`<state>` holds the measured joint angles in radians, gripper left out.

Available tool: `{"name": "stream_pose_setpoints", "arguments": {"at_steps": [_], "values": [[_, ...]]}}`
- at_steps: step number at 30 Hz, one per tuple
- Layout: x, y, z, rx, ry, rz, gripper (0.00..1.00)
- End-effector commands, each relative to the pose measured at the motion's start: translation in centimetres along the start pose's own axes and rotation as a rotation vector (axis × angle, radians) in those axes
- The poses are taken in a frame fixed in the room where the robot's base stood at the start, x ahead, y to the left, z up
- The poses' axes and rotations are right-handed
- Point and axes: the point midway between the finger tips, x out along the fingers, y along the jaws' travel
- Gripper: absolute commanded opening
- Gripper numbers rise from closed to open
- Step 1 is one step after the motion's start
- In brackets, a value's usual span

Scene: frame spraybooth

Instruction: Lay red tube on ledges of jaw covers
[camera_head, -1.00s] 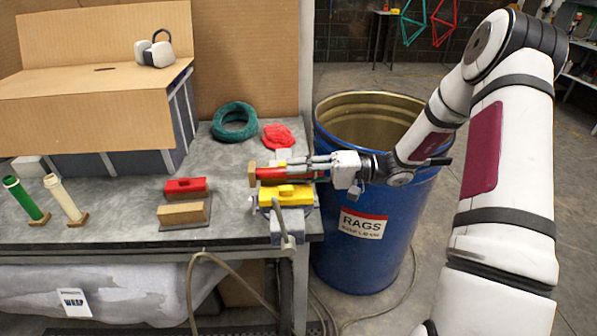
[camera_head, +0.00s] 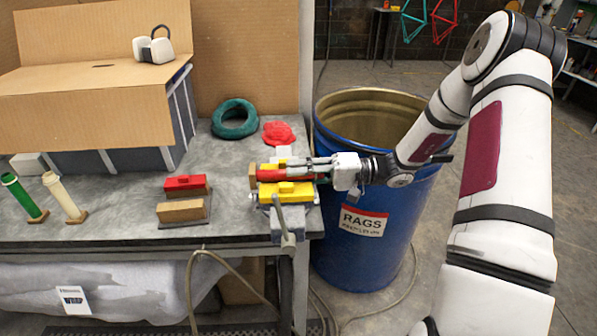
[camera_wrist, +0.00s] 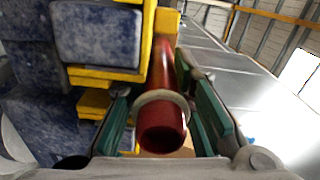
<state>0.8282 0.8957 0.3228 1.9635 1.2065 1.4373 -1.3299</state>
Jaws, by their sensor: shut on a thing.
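The red tube (camera_head: 271,175) lies level, left to right, at the vise, with a tan block-like end at its left. My gripper (camera_head: 290,173) is shut on the tube near its right part. In the wrist view, the red tube (camera_wrist: 166,105) runs between my green finger pads, with a pale ring around its near end. The yellow jaw covers (camera_head: 285,192) sit on the vise, one in front of the tube and a strip of yellow behind it. Yellow cover parts (camera_wrist: 95,75) also show left of the tube in the wrist view. Whether the tube touches the ledges cannot be told.
The vise (camera_head: 287,222) stands at the bench's right front corner. A blue rags drum (camera_head: 345,265) is just right of it. Red and tan blocks (camera_head: 184,212) sit to the left.

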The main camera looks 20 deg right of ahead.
Motion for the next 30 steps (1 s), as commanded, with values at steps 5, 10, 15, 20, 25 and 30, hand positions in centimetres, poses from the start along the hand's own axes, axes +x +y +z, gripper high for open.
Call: {"name": "stream_pose_setpoints", "arguments": {"at_steps": [5, 10, 15, 20, 25, 30], "values": [[0.0, 0.4, 0.1, 0.001, 0.0, -0.001, 0.0], [0.0, 0.4, 0.1, 0.002, 0.0, 0.001, 0.46], [0.0, 0.5, 0.0, 0.002, 0.001, 0.003, 0.46], [-0.2, 0.6, 0.0, 0.002, 0.003, 0.006, 0.46], [-2.0, 0.7, -0.1, 0.001, 0.009, 0.007, 0.46], [-5.5, 0.7, -0.1, 0.0, 0.012, 0.01, 0.46]]}}
